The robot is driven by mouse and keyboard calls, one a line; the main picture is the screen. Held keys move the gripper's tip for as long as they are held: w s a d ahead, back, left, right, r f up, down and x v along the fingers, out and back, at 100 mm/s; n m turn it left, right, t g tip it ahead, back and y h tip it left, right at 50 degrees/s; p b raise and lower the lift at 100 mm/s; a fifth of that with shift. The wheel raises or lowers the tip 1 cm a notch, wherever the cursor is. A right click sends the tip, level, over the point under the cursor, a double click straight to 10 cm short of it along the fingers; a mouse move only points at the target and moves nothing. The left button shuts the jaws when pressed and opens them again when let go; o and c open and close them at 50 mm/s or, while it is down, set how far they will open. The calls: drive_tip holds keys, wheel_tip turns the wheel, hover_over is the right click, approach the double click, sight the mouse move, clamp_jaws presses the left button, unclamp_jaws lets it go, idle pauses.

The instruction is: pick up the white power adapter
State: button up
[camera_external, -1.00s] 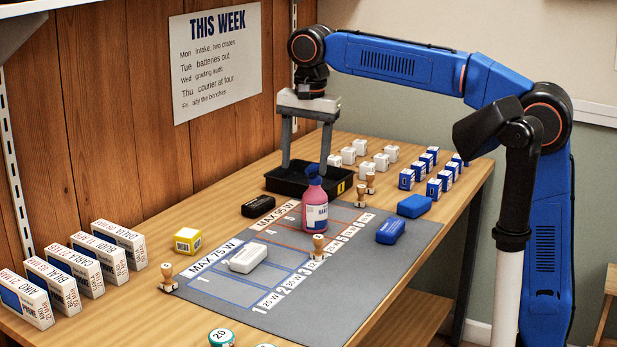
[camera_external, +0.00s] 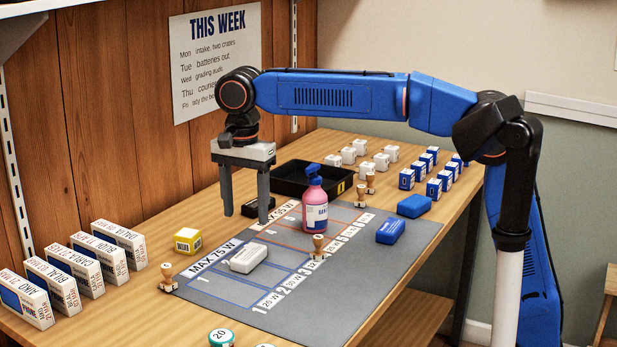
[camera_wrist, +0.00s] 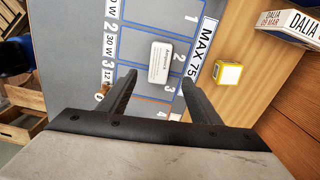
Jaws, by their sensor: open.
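The white power adapter (camera_external: 248,258) lies flat on the grey mat (camera_external: 330,308), inside the blue-lined grid beside the "MAX 75 W" label. In the wrist view the adapter (camera_wrist: 160,62) shows small print on its top and sits ahead of the fingers, between their lines. My gripper (camera_external: 246,219) is open and empty, fingers pointing down. It hangs above the mat's far left part, behind the adapter in the external view and apart from it.
A pink pump bottle (camera_external: 315,207) stands right of my gripper. A black adapter (camera_external: 258,207) lies partly behind the fingers. A yellow cube (camera_external: 188,241), wooden stamps (camera_external: 318,247) and blue adapters (camera_external: 391,230) surround the grid.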

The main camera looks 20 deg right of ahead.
sight(248, 252)
wheel_tip(248, 252, down, 10)
drive_tip(key=shift+r, duration=0.15)
idle(0.5)
drive_tip(key=shift+c, duration=0.6)
drive_tip(key=c, duration=1.1)
